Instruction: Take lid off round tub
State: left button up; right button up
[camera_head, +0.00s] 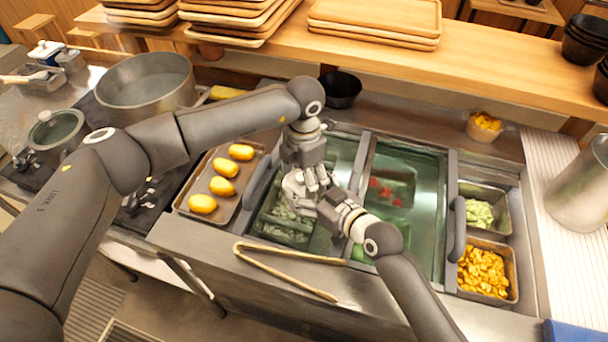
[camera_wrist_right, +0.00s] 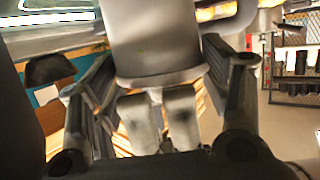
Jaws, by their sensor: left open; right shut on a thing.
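A pale round thing (camera_head: 293,187) shows in the head view between my two grippers, over the left part of the sunken counter. It is mostly hidden by fingers, so I cannot tell tub from lid. My left gripper (camera_head: 314,180) points down over it, open. My right gripper (camera_head: 322,201) comes up from the lower right and is shut on the pale round thing. The right wrist view shows a large grey cylindrical body (camera_wrist_right: 155,40) close in front of the camera. What the right fingertips touch is hard to make out there.
A brown tray (camera_head: 183,211) with several yellow oval items lies left of the grippers. Wooden tongs (camera_head: 290,257) lie on the front edge. Food pans, including yellow chunks (camera_head: 483,272), sit at right. A small yellow-filled cup (camera_head: 484,126) stands behind. A wooden shelf (camera_head: 470,72) runs along the back.

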pick_arm(q)
jog(key=shift+s+a+f, duration=0.1)
jog(key=shift+a+f, duration=0.1)
jog(key=shift+f, duration=0.1)
grip_shut()
pick_arm(e)
jog(key=shift+s+r, duration=0.1)
jog(key=shift+r, duration=0.05)
jog(key=shift+a, duration=0.1)
pick_arm(q)
jog(key=shift+d+r, duration=0.1)
jog(key=shift+r, duration=0.1)
jog(key=shift+r, duration=0.15)
pick_arm(e)
jog(key=shift+r, duration=0.1)
pick_arm(q)
jog(key=shift+r, duration=0.1)
